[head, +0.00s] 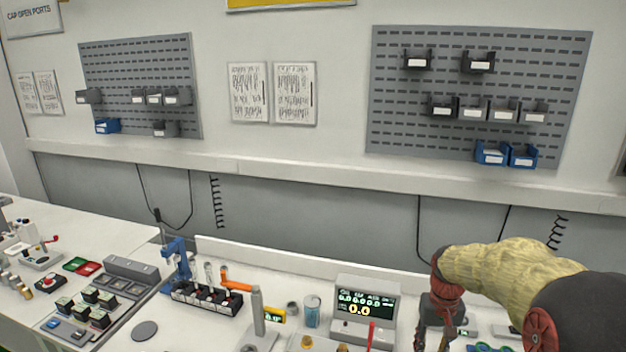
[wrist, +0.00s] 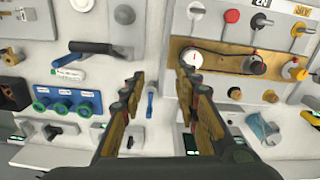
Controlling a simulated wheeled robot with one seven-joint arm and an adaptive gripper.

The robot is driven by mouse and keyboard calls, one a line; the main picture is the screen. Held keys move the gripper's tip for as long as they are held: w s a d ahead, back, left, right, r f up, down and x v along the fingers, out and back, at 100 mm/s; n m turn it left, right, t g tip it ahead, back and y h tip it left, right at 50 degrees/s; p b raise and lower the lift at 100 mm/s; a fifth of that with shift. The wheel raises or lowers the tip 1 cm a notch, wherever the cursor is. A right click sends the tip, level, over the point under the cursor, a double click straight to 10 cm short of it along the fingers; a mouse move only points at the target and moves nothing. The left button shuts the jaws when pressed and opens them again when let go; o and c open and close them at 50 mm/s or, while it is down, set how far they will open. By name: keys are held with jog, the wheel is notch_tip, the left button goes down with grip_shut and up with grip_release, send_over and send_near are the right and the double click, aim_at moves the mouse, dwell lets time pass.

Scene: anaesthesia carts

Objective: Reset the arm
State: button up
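My arm enters the head view from the right in a yellow-tan sleeve, with a dark section nearest me. My gripper (head: 434,338) hangs at its end, low on the right side over the white bench, partly cut off by the lower edge. In the wrist view my gripper (wrist: 158,85) shows two separate fingers with a clear gap between them. It is open, and nothing is between the fingers. Behind the gap is a light panel with a small blue-handled tool (wrist: 150,100).
The bench holds a display unit (head: 365,305), a blue can (head: 312,311), a black rack (head: 206,298) and a blue stand (head: 177,258). Space above the bench is clear.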

jog(key=s+a+r+t, duration=0.2)
jog(key=s+a+r, duration=0.1)
jog(key=s, duration=0.5)
jog(key=s+a+r+n+t+b, duration=0.1)
jog(key=s+a+r, duration=0.3)
jog(key=s, duration=0.5)
jog(key=s+a+r+t, duration=0.2)
jog(key=s+a+r, duration=0.1)
jog(key=s+r, duration=0.3)
jog(key=s, duration=0.2)
jog(key=shift+s+a+n+t+b, duration=0.15)
jog(key=shift+s+n+t+b, duration=0.15)
jog(key=shift+t+b, duration=0.1)
